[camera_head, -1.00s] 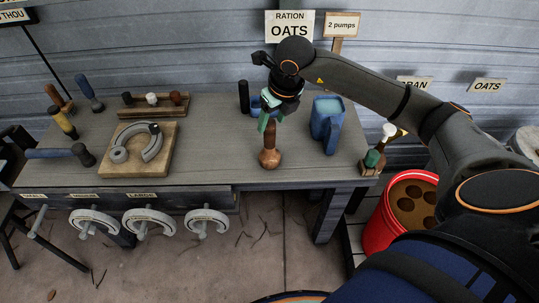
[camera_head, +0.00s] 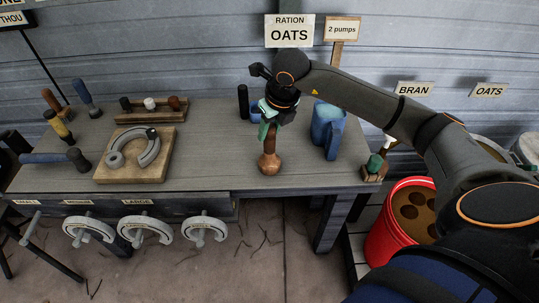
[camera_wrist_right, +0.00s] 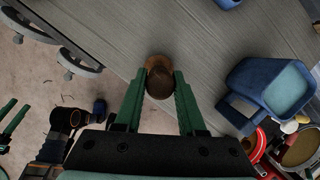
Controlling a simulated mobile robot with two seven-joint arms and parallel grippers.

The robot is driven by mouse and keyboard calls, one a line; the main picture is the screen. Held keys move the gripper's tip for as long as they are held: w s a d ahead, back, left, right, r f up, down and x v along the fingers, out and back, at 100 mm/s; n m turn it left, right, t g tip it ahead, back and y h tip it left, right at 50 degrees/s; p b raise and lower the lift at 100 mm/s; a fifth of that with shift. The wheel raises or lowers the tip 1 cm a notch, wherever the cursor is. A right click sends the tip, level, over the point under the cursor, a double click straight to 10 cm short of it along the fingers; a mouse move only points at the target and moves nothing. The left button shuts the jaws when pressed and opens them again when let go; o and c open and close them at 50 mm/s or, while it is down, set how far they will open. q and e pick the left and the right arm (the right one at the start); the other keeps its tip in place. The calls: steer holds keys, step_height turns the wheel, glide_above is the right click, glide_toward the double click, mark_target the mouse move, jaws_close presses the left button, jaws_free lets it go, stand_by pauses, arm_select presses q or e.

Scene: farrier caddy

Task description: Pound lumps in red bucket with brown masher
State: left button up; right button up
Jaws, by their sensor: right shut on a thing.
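The brown masher (camera_head: 269,162) stands upright on the workbench near its front edge, with a round wooden bottom and a darker handle. My right gripper (camera_head: 268,130) is above it, shut on its handle. In the right wrist view the masher (camera_wrist_right: 159,65) is seen end-on between the green fingers (camera_wrist_right: 160,88). The red bucket (camera_head: 384,238) stands on the floor right of the bench, partly hidden by my right arm. Dark round lumps (camera_head: 409,212) show in its brown contents. Green finger-like parts of my left gripper (camera_wrist_right: 12,118) show at the wrist view's left edge; their opening is unclear.
A blue jug (camera_head: 327,128) stands right of the masher. A green bottle on a wooden block (camera_head: 374,166) sits at the bench's right end, near the bucket.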

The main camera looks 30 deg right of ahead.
jaws_close()
steer(key=shift+r, duration=0.15)
steer(key=shift+r+p, duration=0.65)
steer(key=shift+r, duration=0.2)
steer(key=shift+r+p, duration=1.35)
steer(key=shift+r, duration=0.7)
steer(key=shift+o, duration=0.9)
jaws_free()
jaws_close()
